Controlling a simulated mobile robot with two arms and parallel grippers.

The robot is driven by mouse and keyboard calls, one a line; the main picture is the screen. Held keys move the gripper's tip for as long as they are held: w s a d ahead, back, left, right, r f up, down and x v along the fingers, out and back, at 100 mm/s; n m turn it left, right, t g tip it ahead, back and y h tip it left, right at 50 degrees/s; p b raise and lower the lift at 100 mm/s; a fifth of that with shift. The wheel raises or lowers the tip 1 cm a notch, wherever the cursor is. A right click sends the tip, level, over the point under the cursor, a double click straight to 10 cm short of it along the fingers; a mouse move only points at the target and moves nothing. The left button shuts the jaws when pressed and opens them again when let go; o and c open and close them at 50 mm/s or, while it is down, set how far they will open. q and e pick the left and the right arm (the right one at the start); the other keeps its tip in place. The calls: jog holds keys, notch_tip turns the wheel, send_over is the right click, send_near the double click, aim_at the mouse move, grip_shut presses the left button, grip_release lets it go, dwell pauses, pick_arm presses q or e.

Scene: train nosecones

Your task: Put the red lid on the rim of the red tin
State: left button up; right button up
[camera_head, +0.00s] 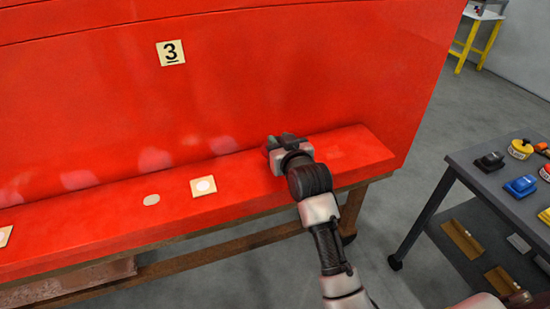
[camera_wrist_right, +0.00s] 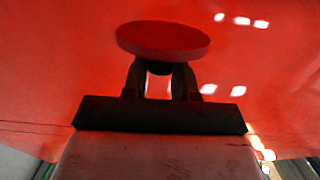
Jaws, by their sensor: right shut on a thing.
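My right gripper (camera_head: 280,143) is over the right part of the red ledge in the head view, with the arm coming up from below. In the right wrist view the right gripper (camera_wrist_right: 161,78) is shut on the red lid (camera_wrist_right: 163,39), a flat round disc. The fingers close on a dark part below the disc. In the head view the lid is mostly hidden by the gripper. I cannot make out the red tin in either view. My left gripper is not in view.
The red ledge (camera_head: 100,231) fronts a tall red panel (camera_head: 250,70) marked 3. On it lie a square plate with a pale disc (camera_head: 203,187) and a pale round spot (camera_head: 151,199). A dark cart (camera_head: 480,180) at right carries several small coloured items. Grey floor lies between.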

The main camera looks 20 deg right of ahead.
jog(key=shift+s+f, duration=0.1)
jog(key=shift+f, duration=0.5)
notch_tip(320, 180, down, 4)
jog(key=shift+f+p, duration=0.1)
jog(key=shift+p, duration=0.25)
jog(key=shift+f, duration=0.15)
jog(key=shift+f, duration=0.2)
jog(key=o, duration=1)
jog(key=shift+r, duration=0.1)
